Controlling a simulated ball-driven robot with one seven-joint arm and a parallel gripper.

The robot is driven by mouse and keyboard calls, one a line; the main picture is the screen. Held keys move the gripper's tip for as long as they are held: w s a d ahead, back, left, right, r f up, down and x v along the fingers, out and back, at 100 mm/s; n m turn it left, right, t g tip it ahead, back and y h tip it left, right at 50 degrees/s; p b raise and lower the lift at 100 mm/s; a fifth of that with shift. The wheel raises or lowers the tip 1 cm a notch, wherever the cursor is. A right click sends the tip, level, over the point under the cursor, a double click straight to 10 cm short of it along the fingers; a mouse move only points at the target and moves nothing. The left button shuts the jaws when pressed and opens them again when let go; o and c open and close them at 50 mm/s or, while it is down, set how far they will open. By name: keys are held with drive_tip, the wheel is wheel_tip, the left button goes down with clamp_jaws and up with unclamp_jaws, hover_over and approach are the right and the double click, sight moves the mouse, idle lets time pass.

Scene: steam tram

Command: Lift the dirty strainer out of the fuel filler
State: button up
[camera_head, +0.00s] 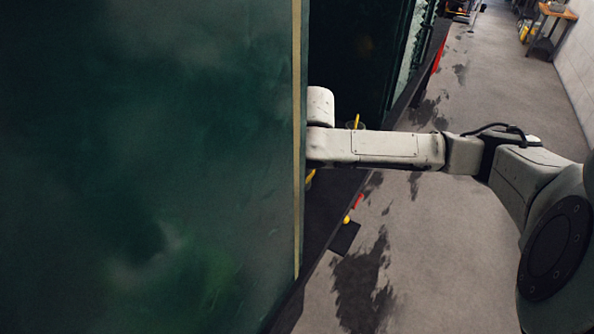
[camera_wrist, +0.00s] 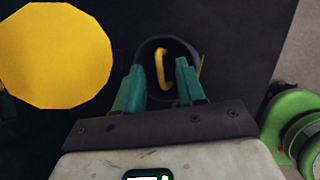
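In the wrist view a round dark filler opening (camera_wrist: 150,50) holds a yellow loop handle (camera_wrist: 162,66), which looks like the strainer's handle. The strainer body below it is too dark to make out. My gripper (camera_wrist: 160,76) is open, its two teal fingers apart and pointing at the opening. The yellow handle shows between the fingertips; I cannot tell how deep the fingers reach or whether they touch it. In the head view the gripper is hidden behind a large dark green panel.
A big yellow disc (camera_wrist: 55,55) lies left of the opening. A green rounded object (camera_wrist: 296,125) is close at the right. In the head view the green panel (camera_head: 150,150) fills the left, my arm reaching behind its edge. Stained grey floor (camera_head: 480,85) is open at the right.

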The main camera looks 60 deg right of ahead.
drive_tip(key=shift+c, duration=0.4)
clamp_jaws()
